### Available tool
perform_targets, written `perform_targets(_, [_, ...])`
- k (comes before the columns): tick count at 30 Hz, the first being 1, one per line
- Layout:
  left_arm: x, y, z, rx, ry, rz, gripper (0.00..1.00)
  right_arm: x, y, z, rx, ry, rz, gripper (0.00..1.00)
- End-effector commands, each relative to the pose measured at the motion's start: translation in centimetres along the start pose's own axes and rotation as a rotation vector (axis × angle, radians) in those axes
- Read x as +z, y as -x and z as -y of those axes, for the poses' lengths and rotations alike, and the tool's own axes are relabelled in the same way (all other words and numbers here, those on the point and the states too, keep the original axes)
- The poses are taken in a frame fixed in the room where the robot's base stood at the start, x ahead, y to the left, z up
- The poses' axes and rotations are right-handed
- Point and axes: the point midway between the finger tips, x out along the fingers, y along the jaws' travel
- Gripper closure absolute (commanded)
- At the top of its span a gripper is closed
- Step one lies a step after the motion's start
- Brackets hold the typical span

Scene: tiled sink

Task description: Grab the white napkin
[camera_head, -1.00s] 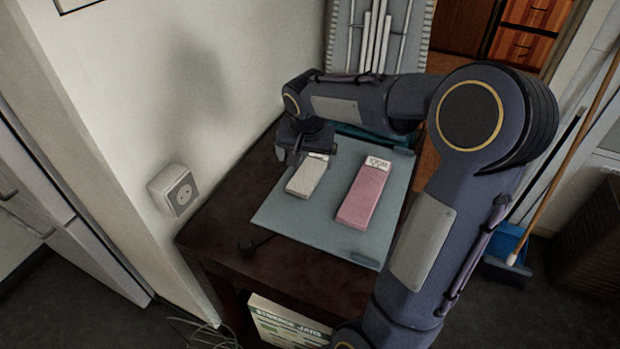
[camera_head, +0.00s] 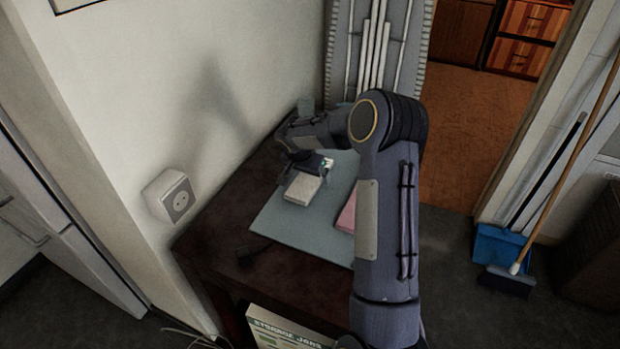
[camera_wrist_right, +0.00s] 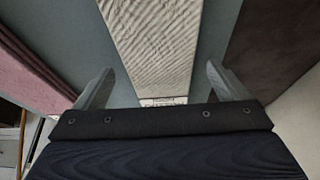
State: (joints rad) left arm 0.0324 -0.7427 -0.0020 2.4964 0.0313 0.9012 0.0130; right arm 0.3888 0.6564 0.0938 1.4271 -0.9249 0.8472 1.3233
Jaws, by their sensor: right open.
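The white napkin (camera_head: 303,187) lies as a flat oblong pack on the grey-blue mat on the dark table. In the right wrist view the napkin (camera_wrist_right: 157,45) runs between the two fingers, with its printed end nearest the palm. My right gripper (camera_head: 297,172) is at the napkin's far end in the head view. In the right wrist view my right gripper (camera_wrist_right: 152,85) is open, with one finger on each side of the napkin and a gap to each. My left gripper is not in view.
A pink napkin pack (camera_head: 347,214) lies to the right on the mat (camera_head: 290,228), partly hidden by my right arm. It also shows in the right wrist view (camera_wrist_right: 30,60). The wall with a socket (camera_head: 172,196) stands left of the table (camera_head: 215,235).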

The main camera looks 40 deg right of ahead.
Motion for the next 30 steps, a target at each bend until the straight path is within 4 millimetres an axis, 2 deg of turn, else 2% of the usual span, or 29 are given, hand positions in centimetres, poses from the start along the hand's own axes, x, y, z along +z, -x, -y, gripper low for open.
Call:
perform_targets(8, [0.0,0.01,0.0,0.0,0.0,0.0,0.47,-0.01,-0.37,0.04,-0.001,0.001,-0.001,0.06])
perform_targets(19, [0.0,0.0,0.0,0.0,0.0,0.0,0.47,0.01,-0.35,0.03,-0.001,0.001,0.0,0.55])
perform_targets(30, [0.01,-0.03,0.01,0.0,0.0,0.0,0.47,-0.25,0.17,0.05,-0.002,0.001,-0.002,0.56])
